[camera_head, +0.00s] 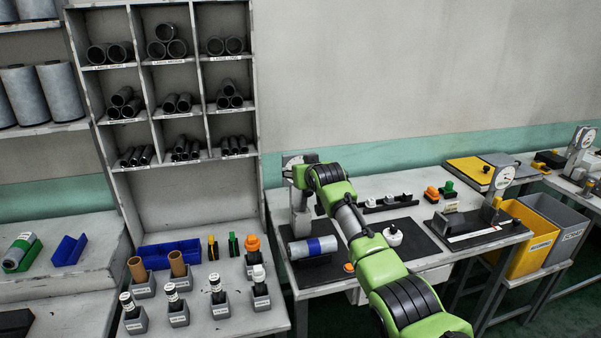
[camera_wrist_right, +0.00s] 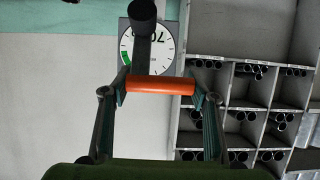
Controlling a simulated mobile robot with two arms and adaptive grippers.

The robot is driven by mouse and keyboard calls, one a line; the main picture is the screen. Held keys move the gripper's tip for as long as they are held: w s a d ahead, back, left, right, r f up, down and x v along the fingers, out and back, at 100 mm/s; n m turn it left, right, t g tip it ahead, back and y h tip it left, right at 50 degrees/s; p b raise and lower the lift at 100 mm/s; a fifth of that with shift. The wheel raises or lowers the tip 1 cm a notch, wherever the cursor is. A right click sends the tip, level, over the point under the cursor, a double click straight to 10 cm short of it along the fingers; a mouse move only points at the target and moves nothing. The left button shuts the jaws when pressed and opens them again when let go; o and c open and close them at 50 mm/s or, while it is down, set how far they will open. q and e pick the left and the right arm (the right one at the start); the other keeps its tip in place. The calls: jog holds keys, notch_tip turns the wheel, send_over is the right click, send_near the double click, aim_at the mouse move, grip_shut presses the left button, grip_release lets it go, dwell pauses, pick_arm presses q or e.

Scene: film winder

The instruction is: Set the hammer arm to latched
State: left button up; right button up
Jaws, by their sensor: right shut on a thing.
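The hammer arm is a dark bar (camera_wrist_right: 142,48) with a round dark end in the right wrist view, and an orange cross handle (camera_wrist_right: 160,85) lies just below it. My right gripper (camera_wrist_right: 160,87) has one finger at each end of the orange handle and is shut on it. A white dial (camera_wrist_right: 148,45) with a green mark is behind the bar and appears upside down. In the head view my right gripper (camera_head: 303,175) is at a grey tester stand (camera_head: 299,218), and my arm hides much of the hammer arm. I cannot tell whether it is latched. My left gripper is not in view.
A grey and blue cylinder (camera_head: 313,247) lies on the black mat beside the stand. A white knobbed piece (camera_head: 392,234) sits right of my arm. Another dial tester (camera_head: 478,222) stands further right. A tube rack (camera_head: 181,148) and a table with several small holders are left.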

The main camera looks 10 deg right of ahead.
jog(key=o, duration=1.6)
jog(key=shift+s, duration=0.1)
jog(key=shift+s+r, duration=0.2)
jog(key=shift+s, duration=0.4)
jog(key=v, duration=1)
jog(key=shift+s+r, duration=0.15)
jog(key=shift+s, duration=0.2)
